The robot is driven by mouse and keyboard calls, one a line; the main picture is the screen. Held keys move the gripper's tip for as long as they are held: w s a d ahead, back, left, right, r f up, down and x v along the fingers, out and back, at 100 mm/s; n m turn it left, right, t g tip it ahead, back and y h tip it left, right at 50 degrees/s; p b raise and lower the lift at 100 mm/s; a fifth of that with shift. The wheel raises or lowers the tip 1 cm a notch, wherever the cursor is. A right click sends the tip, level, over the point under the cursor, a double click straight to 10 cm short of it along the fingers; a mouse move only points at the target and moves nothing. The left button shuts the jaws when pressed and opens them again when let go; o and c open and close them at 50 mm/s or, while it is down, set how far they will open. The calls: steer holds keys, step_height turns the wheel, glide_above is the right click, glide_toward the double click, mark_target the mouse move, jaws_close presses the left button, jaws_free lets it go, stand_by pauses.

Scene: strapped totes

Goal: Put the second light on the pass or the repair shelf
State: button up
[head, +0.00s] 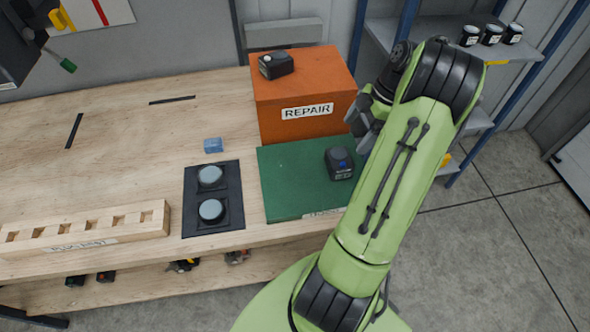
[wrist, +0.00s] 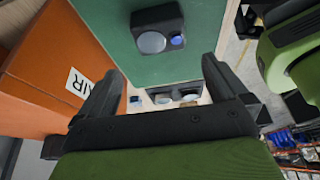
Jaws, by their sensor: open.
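One black light (head: 276,65) sits on top of the orange box labelled REPAIR (head: 303,124). Another black light (head: 340,163) rests on the green pad (head: 285,190) in front of that box. In the wrist view this light (wrist: 157,30) shows a round grey face and a small blue spot, beyond my fingertips. My gripper (head: 364,118) is beside the orange box's right side, partly hidden by my arm. In the wrist view my gripper (wrist: 165,80) is open, with nothing between its fingers. The green pad's label is mostly hidden by my arm.
A dark plate (head: 213,232) with two round grey discs lies left of the green pad, with a small blue block (head: 213,145) behind it. A slotted wooden rack (head: 85,231) stands front left. The table's back left is mostly clear.

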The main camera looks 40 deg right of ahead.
steer(key=w+a+r+m+h, duration=0.25)
steer(key=a+r, duration=0.35)
steer(key=a, duration=0.4)
steer(key=w+a+r+m+h, duration=0.1)
steer(key=w+a+r+m, duration=0.3)
steer(key=a, duration=0.7)
steer(key=s+a+r+m+t, duration=0.2)
steer(key=s+a+m, duration=0.3)
steer(key=s+a, duration=0.7)
steer(key=shift+s+a+r+t, duration=0.3)
steer(key=shift+s+a+t, duration=0.1)
steer(key=shift+s+t, duration=0.3)
